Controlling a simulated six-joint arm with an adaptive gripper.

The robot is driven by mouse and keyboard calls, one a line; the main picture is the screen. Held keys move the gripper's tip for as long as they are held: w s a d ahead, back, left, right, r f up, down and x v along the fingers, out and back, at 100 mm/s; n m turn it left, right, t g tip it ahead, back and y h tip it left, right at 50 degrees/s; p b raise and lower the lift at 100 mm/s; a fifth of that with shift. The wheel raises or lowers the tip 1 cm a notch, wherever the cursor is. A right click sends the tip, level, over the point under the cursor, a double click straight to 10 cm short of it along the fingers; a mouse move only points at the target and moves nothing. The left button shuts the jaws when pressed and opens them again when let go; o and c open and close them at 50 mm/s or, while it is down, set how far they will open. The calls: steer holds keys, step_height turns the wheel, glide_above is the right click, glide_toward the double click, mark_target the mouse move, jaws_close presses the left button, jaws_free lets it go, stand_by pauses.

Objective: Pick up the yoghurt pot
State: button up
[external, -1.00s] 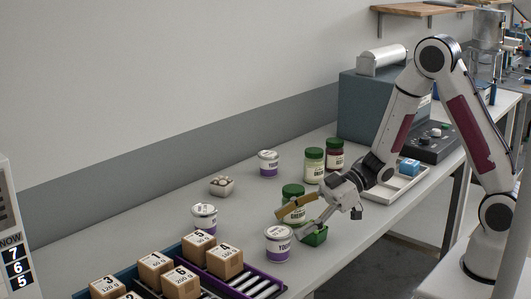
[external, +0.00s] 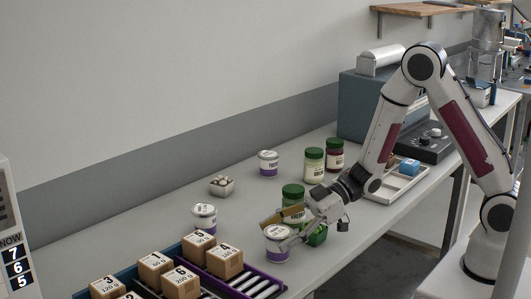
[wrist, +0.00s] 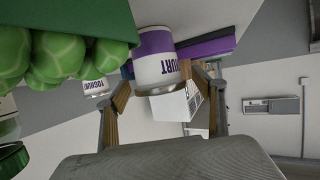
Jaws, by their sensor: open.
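Three white yoghurt pots with purple bands stand on the bench. The nearest yoghurt pot (external: 277,245) is upright at the front, beside the purple-edged rack; it also shows large in the wrist view (wrist: 157,58). A second yoghurt pot (external: 204,218) stands to its left and a third yoghurt pot (external: 268,164) farther back. My gripper (external: 275,229) is open at the nearest pot. In the wrist view my gripper (wrist: 160,84) has one finger on either side of that pot's lower part in the picture. I cannot tell whether the fingers touch it.
A green tub (external: 318,237) sits close to my gripper; in the wrist view it holds several green round items. A green-lidded jar (external: 292,192) stands just behind. A small egg tray (external: 222,187) is farther back.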

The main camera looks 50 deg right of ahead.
mark_target(279, 230)
steer(key=c, duration=1.3)
steer(key=shift+o, duration=0.2)
steer(key=shift+r, duration=0.1)
steer(key=shift+r, duration=4.9)
